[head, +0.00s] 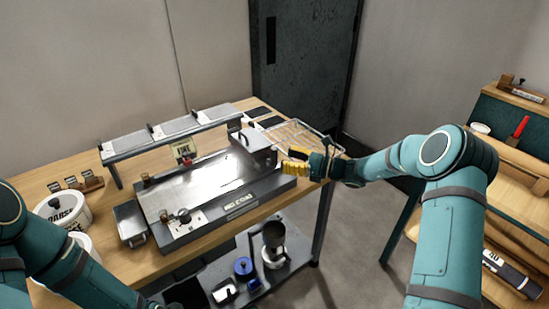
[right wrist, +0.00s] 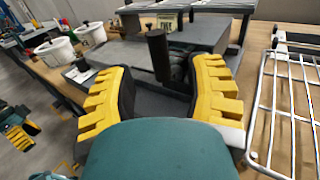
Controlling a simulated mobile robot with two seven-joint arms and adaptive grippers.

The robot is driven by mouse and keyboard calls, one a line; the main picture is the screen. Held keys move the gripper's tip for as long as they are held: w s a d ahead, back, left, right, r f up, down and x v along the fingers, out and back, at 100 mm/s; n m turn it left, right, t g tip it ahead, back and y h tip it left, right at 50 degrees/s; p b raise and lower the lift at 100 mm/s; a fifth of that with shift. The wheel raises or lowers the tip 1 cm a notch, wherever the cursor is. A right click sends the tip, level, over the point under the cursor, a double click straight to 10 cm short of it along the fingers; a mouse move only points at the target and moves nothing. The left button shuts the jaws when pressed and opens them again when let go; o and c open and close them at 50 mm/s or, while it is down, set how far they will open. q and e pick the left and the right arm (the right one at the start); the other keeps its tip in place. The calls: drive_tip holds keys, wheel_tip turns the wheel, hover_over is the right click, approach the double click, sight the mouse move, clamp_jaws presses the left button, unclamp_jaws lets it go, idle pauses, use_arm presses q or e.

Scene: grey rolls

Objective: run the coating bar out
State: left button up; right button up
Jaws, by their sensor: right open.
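The coater (head: 215,190) is a grey bench unit with a shiny flat bed on the wooden table. A grey block (head: 258,152), apparently the bar carriage, sits at the bed's right end. I cannot make out a separate coating bar. My right gripper (head: 291,162) is open just right of this block, its yellow fingers pointing left. In the right wrist view, a black upright handle (right wrist: 158,55) stands ahead, between the spread fingers; I cannot tell whether they touch it. My left arm enters at left; its yellow fingers (right wrist: 17,130) show at the wrist view's left edge, jaw opening unclear.
A wire rack (head: 300,136) lies at the table's right end, close to my right gripper. A raised shelf (head: 170,132) stands behind the coater. White tubs (head: 64,211) and a metal tray (head: 130,222) are at left. A lower shelf (head: 250,283) holds several small items.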

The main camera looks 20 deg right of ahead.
sight(275, 161)
drive_tip(key=shift+b+x, duration=0.3)
drive_tip(key=shift+x, duration=2.15)
clamp_jaws()
